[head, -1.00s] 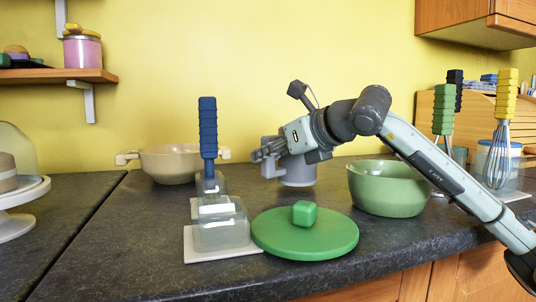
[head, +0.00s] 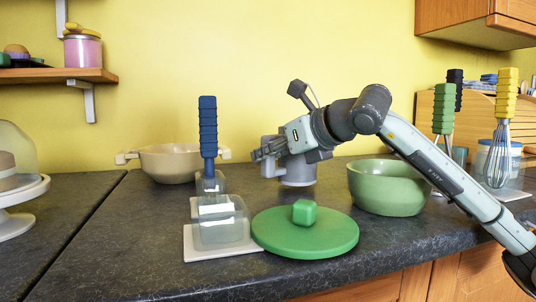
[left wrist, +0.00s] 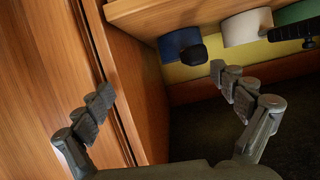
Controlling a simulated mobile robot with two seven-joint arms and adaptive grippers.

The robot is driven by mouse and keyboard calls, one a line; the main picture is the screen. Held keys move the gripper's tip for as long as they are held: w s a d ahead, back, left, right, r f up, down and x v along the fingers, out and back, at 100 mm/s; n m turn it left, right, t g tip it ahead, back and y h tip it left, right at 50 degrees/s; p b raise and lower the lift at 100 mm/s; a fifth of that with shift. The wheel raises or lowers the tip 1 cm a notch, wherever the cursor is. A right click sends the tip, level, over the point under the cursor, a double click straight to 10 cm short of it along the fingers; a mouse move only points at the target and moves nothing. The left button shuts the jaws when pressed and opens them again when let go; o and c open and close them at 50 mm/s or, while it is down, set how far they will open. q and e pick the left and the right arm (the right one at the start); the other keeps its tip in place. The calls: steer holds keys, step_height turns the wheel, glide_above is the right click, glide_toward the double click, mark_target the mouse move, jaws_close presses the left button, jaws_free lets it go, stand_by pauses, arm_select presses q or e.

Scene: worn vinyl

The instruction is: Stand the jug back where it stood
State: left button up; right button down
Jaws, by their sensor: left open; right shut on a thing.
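The jug (head: 299,175) is grey and upright at the back of the dark worktop, in front of the yellow wall in the head view. My right gripper (head: 268,153) is shut on it near its top, and the wrist covers part of it. I cannot tell whether the jug's base touches the worktop or hangs just above it. My left gripper (left wrist: 162,82) is open and empty in the left wrist view, its fingers wide apart near wooden panels. It is not in the head view.
A green bowl (head: 390,190) stands right of the jug, under my right forearm. A green lid (head: 325,240) lies in front. A clear container holding a blue-handled tool (head: 208,130) stands left on a pale board (head: 200,254). A beige pot (head: 168,165) stands behind left.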

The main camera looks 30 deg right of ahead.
steer(key=shift+f+b, duration=0.65)
steer(key=shift+b, duration=0.1)
stand_by(0.9)
steer(key=c, duration=1.3)
jaws_free()
steer(key=shift+s, duration=0.15)
steer(key=b+v, duration=0.2)
steer(key=v, duration=0.5)
steer(key=shift+s+r, duration=0.2)
steer(key=shift+s, duration=0.1)
stand_by(0.3)
stand_by(0.4)
